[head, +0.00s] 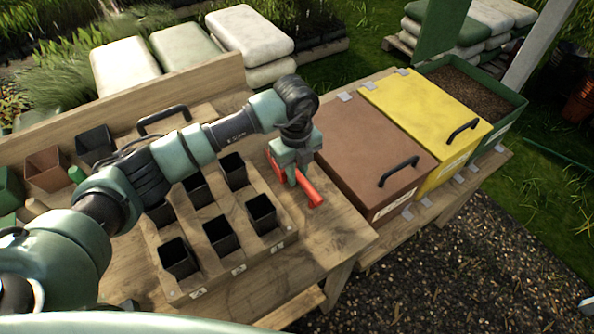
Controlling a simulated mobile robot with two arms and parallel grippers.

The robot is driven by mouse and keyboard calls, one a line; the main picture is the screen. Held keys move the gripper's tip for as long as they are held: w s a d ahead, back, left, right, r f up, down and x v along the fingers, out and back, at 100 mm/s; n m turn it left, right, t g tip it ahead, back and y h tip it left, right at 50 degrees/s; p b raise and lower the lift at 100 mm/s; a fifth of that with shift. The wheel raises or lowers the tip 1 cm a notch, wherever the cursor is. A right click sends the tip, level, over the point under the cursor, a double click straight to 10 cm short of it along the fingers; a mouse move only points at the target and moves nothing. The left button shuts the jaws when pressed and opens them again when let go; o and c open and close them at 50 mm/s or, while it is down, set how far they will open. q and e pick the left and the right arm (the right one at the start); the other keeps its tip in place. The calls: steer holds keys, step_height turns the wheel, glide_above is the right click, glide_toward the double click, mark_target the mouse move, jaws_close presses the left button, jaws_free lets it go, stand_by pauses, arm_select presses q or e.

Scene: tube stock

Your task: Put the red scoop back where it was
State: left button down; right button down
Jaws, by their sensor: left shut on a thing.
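The red scoop (309,190) is at the right part of the wooden bench, between the pot tray and the brown box. Its handle points toward the bench's front edge. My left gripper (293,178) points down over the scoop and is shut on it. The gripper hides part of the scoop. I cannot tell whether the scoop touches the bench top or is held slightly above it. My right gripper is not in view.
A wooden tray (190,294) holds several black pots. A lidded brown box (362,150) and a lidded yellow box (425,110) stand at right, then an open green bin (515,97) of soil. Bare bench top (335,240) lies in front of the scoop.

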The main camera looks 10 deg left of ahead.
arm_select(q)
steer(key=c, duration=1.7)
jaws_free()
steer(key=shift+f, duration=0.15)
steer(key=shift+c, duration=0.2)
steer(key=o, duration=0.4)
step_height(320, 180, up, 12)
steer(key=b, duration=0.3)
steer(key=shift+r, duration=0.2)
steer(key=shift+f, duration=0.1)
